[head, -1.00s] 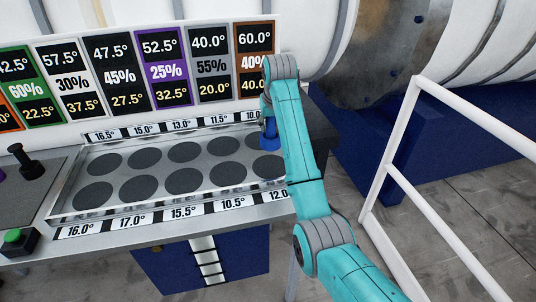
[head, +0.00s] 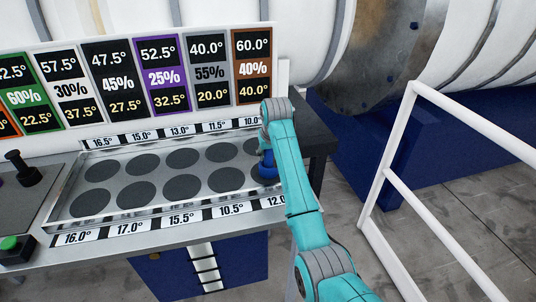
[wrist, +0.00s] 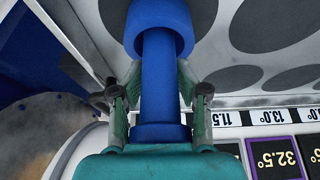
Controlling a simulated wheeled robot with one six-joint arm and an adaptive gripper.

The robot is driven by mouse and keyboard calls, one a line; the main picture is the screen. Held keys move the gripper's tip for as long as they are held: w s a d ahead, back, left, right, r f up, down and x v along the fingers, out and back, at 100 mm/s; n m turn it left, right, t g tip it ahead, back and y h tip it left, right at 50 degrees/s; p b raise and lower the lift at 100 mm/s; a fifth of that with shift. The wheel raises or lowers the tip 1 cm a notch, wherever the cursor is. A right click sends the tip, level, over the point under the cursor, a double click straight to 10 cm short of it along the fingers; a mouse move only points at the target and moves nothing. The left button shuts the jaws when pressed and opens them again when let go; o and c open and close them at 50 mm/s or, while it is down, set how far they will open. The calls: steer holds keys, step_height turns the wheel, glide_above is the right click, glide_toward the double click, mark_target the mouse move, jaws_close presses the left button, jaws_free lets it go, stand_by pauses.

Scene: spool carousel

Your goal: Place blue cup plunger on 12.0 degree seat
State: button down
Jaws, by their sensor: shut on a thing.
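The blue cup plunger (head: 267,172) is at the right end of the metal tray. In the wrist view its blue stem (wrist: 158,85) runs between the two fingers, with the wider cup (wrist: 158,28) beyond them. My gripper (wrist: 158,98) is shut on the stem. In the head view the gripper is mostly hidden by my arm. The 12.0° label (head: 276,201) is at the tray's front right, partly covered by my arm. I cannot tell whether the cup touches the tray.
The tray (head: 62,222) has two rows of dark round seats, and those in view are empty. Labelled angle signs (head: 161,76) stand behind it. A white railing (head: 398,150) is to the right.

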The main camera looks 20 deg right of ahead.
steer(key=c, duration=0.5)
jaws_free()
steer(key=shift+v, duration=6.05)
